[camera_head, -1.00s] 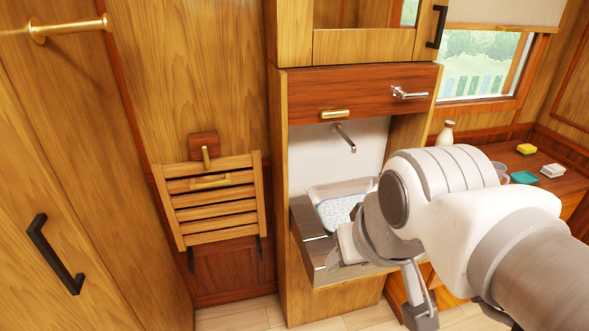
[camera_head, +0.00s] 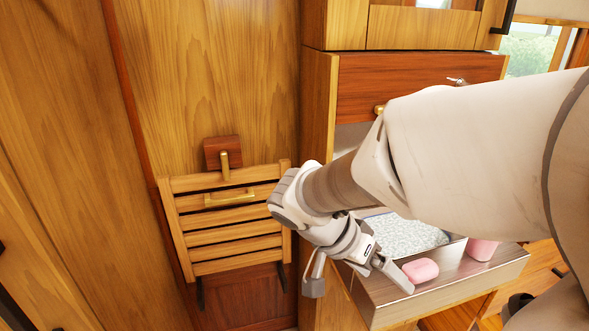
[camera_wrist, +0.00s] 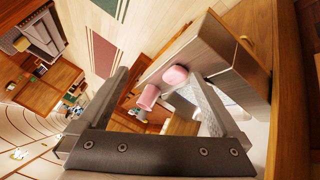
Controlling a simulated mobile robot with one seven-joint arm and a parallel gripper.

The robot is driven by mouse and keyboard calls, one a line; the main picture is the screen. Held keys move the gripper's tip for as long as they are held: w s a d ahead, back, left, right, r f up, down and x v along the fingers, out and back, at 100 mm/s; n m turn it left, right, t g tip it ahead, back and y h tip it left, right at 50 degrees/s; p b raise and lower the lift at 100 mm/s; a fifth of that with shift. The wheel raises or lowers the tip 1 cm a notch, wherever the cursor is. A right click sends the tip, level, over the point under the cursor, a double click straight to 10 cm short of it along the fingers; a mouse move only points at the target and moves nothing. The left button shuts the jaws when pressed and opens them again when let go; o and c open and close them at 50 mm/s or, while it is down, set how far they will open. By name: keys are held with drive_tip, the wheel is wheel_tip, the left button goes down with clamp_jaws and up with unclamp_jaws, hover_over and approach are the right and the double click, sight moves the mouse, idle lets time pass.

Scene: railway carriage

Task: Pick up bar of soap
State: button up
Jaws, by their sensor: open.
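A pink rounded bar of soap (camera_head: 420,271) lies on the metal ledge at the front of the washbasin in the head view. In the wrist view the soap (camera_wrist: 175,76) shows between my two fingers, beyond their tips. My gripper (camera_head: 388,268) is open and empty, just left of the soap in the head view and apart from it. In the wrist view my gripper (camera_wrist: 160,78) has its fingers spread wide.
A pink cup (camera_head: 482,251) stands on the ledge right of the soap. Behind is the basin (camera_head: 415,233) with a speckled bottom. A folded slatted wooden seat (camera_head: 232,238) hangs on the wall to the left. My arm hides the tap area and right-hand counter.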

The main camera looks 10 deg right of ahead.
drive_tip(key=w+f+m+t+h+b, duration=0.1)
drive_tip(key=w+f+m+h+b, duration=0.3)
drive_tip(key=w+f+h, duration=0.15)
drive_tip(key=b, duration=0.3)
approach(417, 268)
drive_tip(key=shift+t, duration=0.3)
drive_tip(key=x, duration=0.5)
drive_tip(key=shift+s+d+r, duration=0.15)
drive_tip(key=shift+s+r, duration=0.1)
drive_tip(key=x, duration=0.2)
drive_tip(key=b+x, duration=0.1)
drive_tip(key=x, duration=0.2)
drive_tip(key=shift+f, duration=0.45)
drive_tip(key=c, duration=1.4)
drive_tip(key=shift+c, duration=0.2)
drive_tip(key=shift+r, duration=0.15)
